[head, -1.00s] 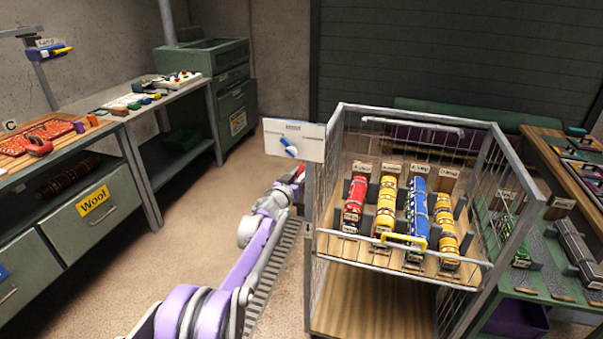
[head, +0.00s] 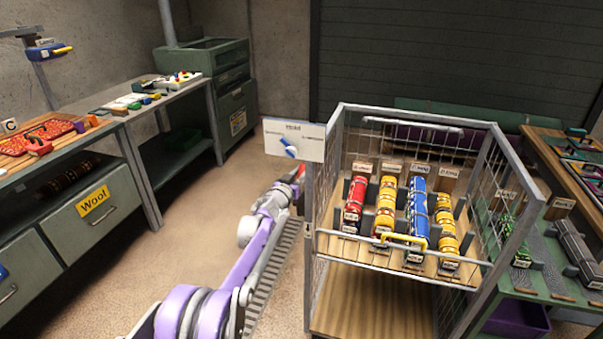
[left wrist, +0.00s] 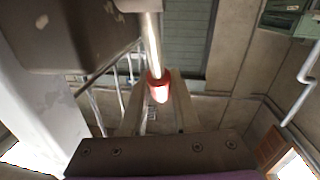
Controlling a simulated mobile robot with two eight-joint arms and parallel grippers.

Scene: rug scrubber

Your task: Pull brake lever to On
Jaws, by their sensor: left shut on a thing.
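The brake lever shows in the left wrist view as a metal rod ending in a red tip (left wrist: 158,86). My left gripper (left wrist: 160,108) is shut on the lever, with its fingers on either side of the red tip. In the head view my left gripper (head: 297,186) is beside the left side of the wire cart, below a white sign (head: 310,143) with a blue pointer. A bit of red shows at the gripper there, and most of the lever is hidden. The sign's lettering is too small to read surely. My right gripper is not in view.
The wire cart (head: 340,109) holds several red, yellow and blue rolls on its upper shelf. A bench with drawers, one labelled Wool (head: 94,200), stands at left. A green table (head: 552,247) stands close at right.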

